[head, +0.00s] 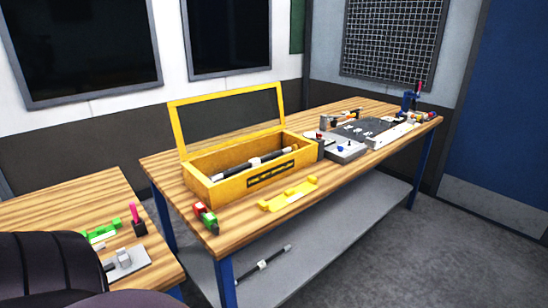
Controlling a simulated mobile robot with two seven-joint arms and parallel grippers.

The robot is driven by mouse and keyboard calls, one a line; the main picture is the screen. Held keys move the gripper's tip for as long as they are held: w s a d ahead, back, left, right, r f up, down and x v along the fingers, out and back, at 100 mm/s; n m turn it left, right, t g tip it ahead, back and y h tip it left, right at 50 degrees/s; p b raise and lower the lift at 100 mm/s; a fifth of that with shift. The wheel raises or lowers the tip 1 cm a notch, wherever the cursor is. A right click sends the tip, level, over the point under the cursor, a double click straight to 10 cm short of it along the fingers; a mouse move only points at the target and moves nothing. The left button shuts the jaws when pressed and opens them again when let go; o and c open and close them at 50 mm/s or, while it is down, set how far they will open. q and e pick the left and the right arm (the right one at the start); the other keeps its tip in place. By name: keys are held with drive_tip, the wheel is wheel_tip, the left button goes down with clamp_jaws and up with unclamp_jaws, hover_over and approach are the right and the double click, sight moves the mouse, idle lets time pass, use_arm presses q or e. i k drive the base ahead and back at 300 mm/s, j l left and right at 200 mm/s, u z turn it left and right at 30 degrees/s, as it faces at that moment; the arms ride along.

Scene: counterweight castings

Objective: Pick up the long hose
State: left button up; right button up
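A long dark hose-like piece (263,264) with light ends and a light middle band lies on the grey lower shelf under the workbench. A similar dark and light long piece (252,162) lies inside the open yellow box (215,192) on the bench; the box wall hides part of it. I cannot tell which of the two is the long hose. Neither of my grippers is in view.
The wooden workbench (245,222) carries a yellow holder (288,196), a red and green piece (206,215) and grey fixtures (342,146). The shelf (335,225) is mostly clear. A blue bench leg (226,282) stands near the shelf piece. A second table (60,210) stands left.

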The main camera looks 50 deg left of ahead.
sight(253, 163)
drive_tip(key=i, duration=1.3)
drive_tip(key=i+u, duration=0.15)
drive_tip(key=i, duration=0.5)
drive_tip(key=i+l+u, duration=0.15)
drive_tip(key=i, duration=0.5)
drive_tip(key=i+j+z, duration=0.1)
drive_tip(key=i+z, duration=0.2)
drive_tip(key=i+j+z, duration=0.15)
drive_tip(key=i+z, duration=0.25)
drive_tip(key=z, duration=6.9)
